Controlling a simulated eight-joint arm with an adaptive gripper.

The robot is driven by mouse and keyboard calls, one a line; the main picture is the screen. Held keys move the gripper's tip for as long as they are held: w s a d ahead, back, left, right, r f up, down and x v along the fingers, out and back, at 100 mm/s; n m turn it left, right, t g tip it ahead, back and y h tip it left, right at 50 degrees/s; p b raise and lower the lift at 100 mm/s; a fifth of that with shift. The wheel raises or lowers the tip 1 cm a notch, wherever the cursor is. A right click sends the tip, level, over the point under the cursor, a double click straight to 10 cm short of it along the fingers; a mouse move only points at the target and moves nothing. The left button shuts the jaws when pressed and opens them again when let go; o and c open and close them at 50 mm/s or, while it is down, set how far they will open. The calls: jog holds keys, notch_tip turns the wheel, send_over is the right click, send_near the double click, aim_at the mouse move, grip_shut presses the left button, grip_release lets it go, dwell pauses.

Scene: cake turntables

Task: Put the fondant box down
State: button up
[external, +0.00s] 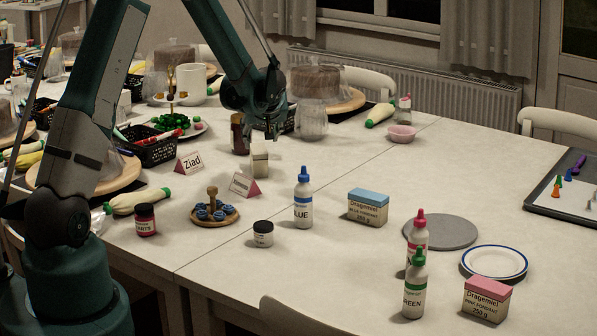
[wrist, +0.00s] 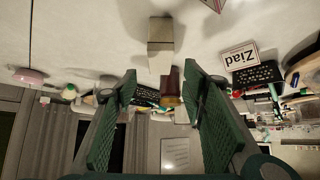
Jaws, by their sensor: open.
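A small fondant box with a pale lid (external: 259,164) stands upright on the white table (external: 330,160), beside the name cards. It also shows in the wrist view (wrist: 160,53), beyond my fingertips and roughly in line with the gap between them. My gripper (external: 270,133) is just above the box in the external view. In the wrist view its two green fingers (wrist: 161,72) are spread apart with nothing held between them. Two other fondant boxes, one with a blue lid (external: 367,210) and one with a pink lid (external: 486,302), stand on the table.
A dark red jar (external: 238,134) stands behind the box. Name cards, including Ziad (external: 189,163), stand to its left. A blue-capped bottle (external: 303,200), a black-lidded jar (external: 263,235) and a stamp stand (external: 214,212) are nearer the camera. The table right of the box has free room.

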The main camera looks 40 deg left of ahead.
jog(key=shift+s+d+r, duration=0.25)
jog(key=shift+s+r, duration=0.05)
jog(key=shift+r, duration=0.05)
dwell(0.7)
jog(key=s+d+r+m+h, duration=0.2)
jog(key=s+d+r, duration=0.3)
jog(key=s+r, duration=0.5)
jog(key=s+d+r+m+h, duration=0.1)
jog(key=s+d+r+m, duration=0.1)
jog(key=s+d+r, duration=0.75)
jog(key=s+d+m+h, duration=0.1)
jog(key=s+d+m, duration=0.1)
jog(key=s, duration=1.2)
jog(key=s+d+m+h, duration=0.2)
jog(key=s+d+m, duration=0.1)
jog(key=s, duration=1.1)
jog(key=shift+s+d+f+t, duration=0.35)
jog(key=shift+d+f+t, duration=0.1)
jog(key=shift+d, duration=0.3)
